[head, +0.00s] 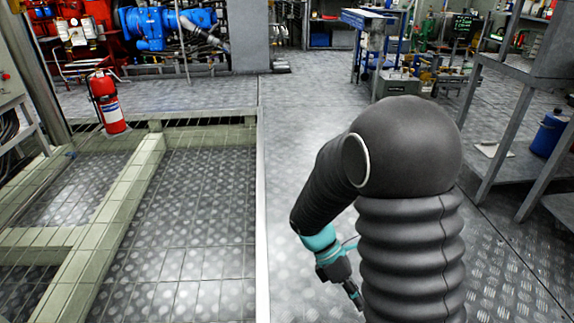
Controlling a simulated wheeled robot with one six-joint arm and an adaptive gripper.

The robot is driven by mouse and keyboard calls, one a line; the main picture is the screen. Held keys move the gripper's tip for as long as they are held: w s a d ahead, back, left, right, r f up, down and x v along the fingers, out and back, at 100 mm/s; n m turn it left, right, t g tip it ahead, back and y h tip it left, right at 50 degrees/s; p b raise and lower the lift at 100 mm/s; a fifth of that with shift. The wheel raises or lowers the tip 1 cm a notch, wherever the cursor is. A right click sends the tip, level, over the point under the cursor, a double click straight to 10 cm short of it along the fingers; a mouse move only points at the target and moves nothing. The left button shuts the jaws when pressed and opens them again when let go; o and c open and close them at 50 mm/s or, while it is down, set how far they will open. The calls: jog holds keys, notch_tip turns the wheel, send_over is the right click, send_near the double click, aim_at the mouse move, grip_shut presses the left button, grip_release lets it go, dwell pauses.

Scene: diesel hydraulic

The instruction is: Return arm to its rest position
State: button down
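My arm, in a black ribbed cover, stands at the right of the middle in the head view. It bends at the top and slopes down to the left. My gripper (352,292) hangs below a teal wrist section and points down and to the right. Its fingertips are small and dark, partly against my arm's cover, so I cannot tell whether it is open or shut. I see nothing clearly held in it.
A red fire extinguisher (108,103) stands at the left. Blue machinery (150,28) is at the back left. A grey metal bench (540,75) and a blue container (549,133) are at the right. Open patterned metal floor (300,110) lies ahead. Raised beams (130,185) cross the left floor.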

jog(key=s+r+m+t+y+p, duration=0.1)
jog(key=s+r+m+t+y, duration=0.1)
jog(key=r+m+t, duration=0.2)
jog(key=s+r+m+t+y+p, duration=0.1)
jog(key=s+r+m+t+y, duration=0.1)
jog(key=r+m, duration=0.6)
jog(key=s+r+m+t+y+p, duration=0.1)
jog(key=r+m+t, duration=0.4)
jog(key=r, duration=0.7)
jog(key=s+m+y, duration=0.1)
jog(key=s, duration=0.1)
jog(key=shift+s+a+t+y, duration=0.2)
jog(key=shift+s+t+y, duration=0.1)
jog(key=shift+y, duration=0.1)
